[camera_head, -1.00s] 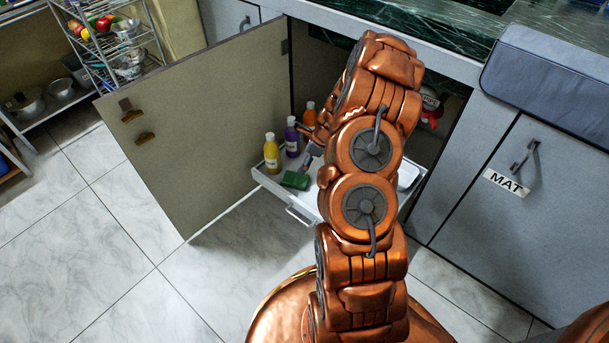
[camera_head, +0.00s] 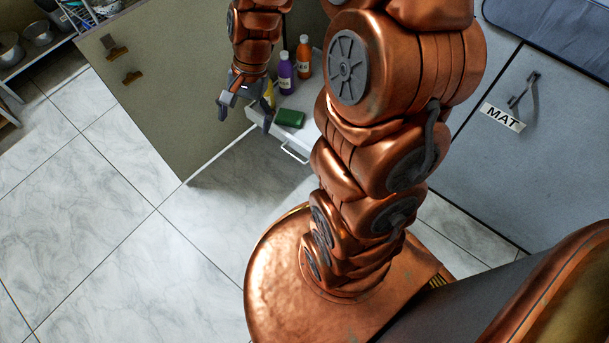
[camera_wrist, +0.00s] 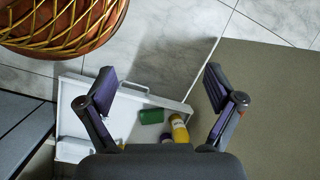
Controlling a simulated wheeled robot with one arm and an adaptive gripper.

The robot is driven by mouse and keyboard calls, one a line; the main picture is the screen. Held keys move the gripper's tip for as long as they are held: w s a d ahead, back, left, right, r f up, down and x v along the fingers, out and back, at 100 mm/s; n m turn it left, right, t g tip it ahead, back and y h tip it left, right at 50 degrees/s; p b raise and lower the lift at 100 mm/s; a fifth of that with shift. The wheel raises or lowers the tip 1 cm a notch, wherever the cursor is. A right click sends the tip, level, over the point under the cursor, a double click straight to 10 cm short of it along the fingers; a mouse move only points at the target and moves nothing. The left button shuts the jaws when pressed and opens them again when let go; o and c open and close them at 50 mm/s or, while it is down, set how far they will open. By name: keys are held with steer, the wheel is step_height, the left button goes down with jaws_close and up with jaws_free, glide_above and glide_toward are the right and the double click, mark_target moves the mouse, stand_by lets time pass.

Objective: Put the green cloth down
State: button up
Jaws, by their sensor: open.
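The green cloth (camera_head: 290,118) lies at the front of a white pull-out drawer (camera_head: 312,127) under the counter. In the wrist view the cloth (camera_wrist: 151,116) lies flat on the drawer floor next to a yellow bottle (camera_wrist: 179,128). My gripper (camera_head: 245,110) is open and empty, to the left of the cloth in the head view and apart from it. In the wrist view my gripper (camera_wrist: 157,92) has its fingers spread wide, with the cloth showing between and beyond them.
A purple bottle (camera_head: 286,73) and an orange bottle (camera_head: 304,57) stand in the drawer behind the cloth. The open cabinet door (camera_head: 160,95) stands at the left. A cabinet front labelled MAT (camera_head: 503,117) is at the right. The tiled floor (camera_head: 130,240) is clear.

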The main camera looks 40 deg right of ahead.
steer(key=s+r+n+g+h, duration=0.1)
steer(key=s+r+n, duration=0.1)
steer(key=s, duration=0.5)
steer(key=s+r+n+g+h, duration=0.1)
steer(key=s+r+n, duration=0.1)
steer(key=s+n, duration=0.3)
steer(key=s+a+r+n+g+h, duration=0.1)
steer(key=s+r+n, duration=0.2)
steer(key=s, duration=0.7)
steer(key=shift+s+n+h, duration=0.25)
steer(key=shift+n+h, duration=0.05)
steer(key=shift+n, duration=0.1)
step_height(320, 180, up, 37)
steer(key=w+t+p, duration=0.1)
steer(key=t+p, duration=0.1)
steer(key=p, duration=3.3)
steer(key=shift+w+r+p, duration=0.15)
steer(key=shift+w+p, duration=0.15)
